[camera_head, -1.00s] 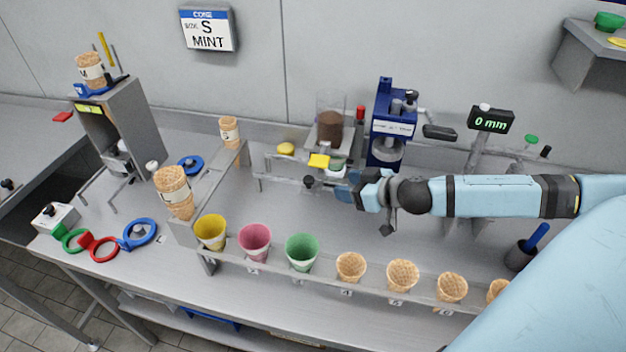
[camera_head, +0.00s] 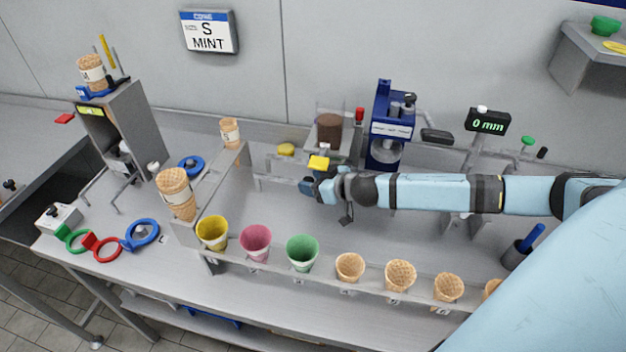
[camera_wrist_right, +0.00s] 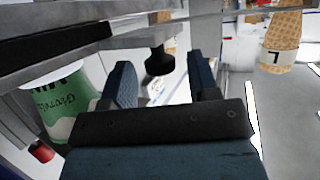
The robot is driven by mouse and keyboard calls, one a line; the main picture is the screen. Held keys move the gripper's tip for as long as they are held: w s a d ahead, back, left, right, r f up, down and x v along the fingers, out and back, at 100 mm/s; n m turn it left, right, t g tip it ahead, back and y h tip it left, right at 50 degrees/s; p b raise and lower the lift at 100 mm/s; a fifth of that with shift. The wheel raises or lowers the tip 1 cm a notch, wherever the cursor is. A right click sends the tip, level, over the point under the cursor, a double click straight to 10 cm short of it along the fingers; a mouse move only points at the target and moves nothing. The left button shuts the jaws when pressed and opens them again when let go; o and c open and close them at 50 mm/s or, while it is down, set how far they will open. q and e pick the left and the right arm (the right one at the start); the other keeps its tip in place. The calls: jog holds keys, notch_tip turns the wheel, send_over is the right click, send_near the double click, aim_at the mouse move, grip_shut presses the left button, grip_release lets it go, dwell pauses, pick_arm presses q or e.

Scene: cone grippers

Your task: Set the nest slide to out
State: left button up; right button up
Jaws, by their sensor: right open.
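The black knob (camera_wrist_right: 159,62), apparently that of the nest slide, hangs below a grey metal bar in the right wrist view. My right gripper (camera_wrist_right: 160,72) is open, with one finger on each side of the knob. There is a visible gap on both sides, and I cannot tell any contact. In the head view my right gripper (camera_head: 309,187) reaches in from the right, just below the yellow block (camera_head: 319,162) at the dispenser. It hides the knob there, and the slide's setting cannot be read. My left gripper is not in view.
A rack rail in front holds a yellow cup (camera_head: 212,232), a pink cup (camera_head: 256,242), a green cup (camera_head: 302,252) and several waffle cones. The blue press (camera_head: 391,125) stands behind my arm. A labelled cone (camera_wrist_right: 281,48) and a green tub (camera_wrist_right: 58,100) flank the gripper.

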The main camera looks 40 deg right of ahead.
grip_shut()
jog(key=w+a+p, duration=0.1)
jog(key=w+a, duration=0.2)
jog(key=shift+w+p, duration=0.2)
jog(key=shift+p, duration=0.15)
grip_release()
